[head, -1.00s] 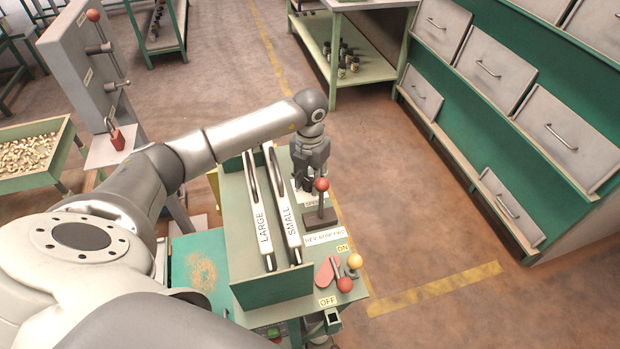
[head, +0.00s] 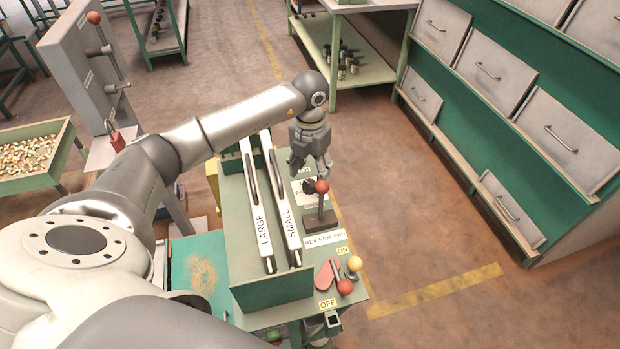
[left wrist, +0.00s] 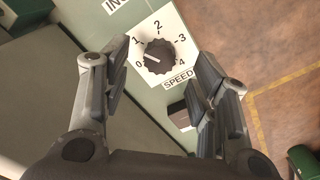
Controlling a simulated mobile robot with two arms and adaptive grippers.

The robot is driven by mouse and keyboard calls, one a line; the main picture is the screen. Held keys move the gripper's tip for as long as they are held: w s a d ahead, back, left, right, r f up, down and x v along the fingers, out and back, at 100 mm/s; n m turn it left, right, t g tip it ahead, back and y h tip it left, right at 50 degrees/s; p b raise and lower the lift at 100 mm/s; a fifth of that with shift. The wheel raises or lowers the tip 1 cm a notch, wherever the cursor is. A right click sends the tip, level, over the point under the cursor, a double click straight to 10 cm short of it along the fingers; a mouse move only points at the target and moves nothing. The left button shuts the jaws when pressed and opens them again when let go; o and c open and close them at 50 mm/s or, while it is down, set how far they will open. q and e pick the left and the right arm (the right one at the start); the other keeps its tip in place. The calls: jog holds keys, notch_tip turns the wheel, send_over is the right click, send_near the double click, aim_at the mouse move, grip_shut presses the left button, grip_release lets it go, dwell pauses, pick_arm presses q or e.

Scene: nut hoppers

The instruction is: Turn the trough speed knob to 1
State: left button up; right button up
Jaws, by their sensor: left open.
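The black speed knob (left wrist: 158,55) sits on a white dial plate (left wrist: 182,50) marked 0 to 4 in the left wrist view. Its pale pointer line lies on the left side, at or close to 0. In the head view the knob (head: 308,186) is a small dark shape below my left gripper (head: 310,172). In the left wrist view my left gripper (left wrist: 158,88) is open and empty, its fingers on either side of the view with the knob beyond and between them. It appears apart from the knob. My right gripper is out of view.
A red-balled lever (head: 322,187) stands close by the knob on a dark block. LARGE and SMALL troughs (head: 257,215) lie to its left. The ON/OFF lever (head: 345,287) is at the front. Open floor (head: 390,230) lies to the right.

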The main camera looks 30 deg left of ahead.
aim_at(310, 182)
pick_arm(q)
notch_tip(310, 182, up, 8)
jog(key=shift+f, duration=0.15)
dwell(0.5)
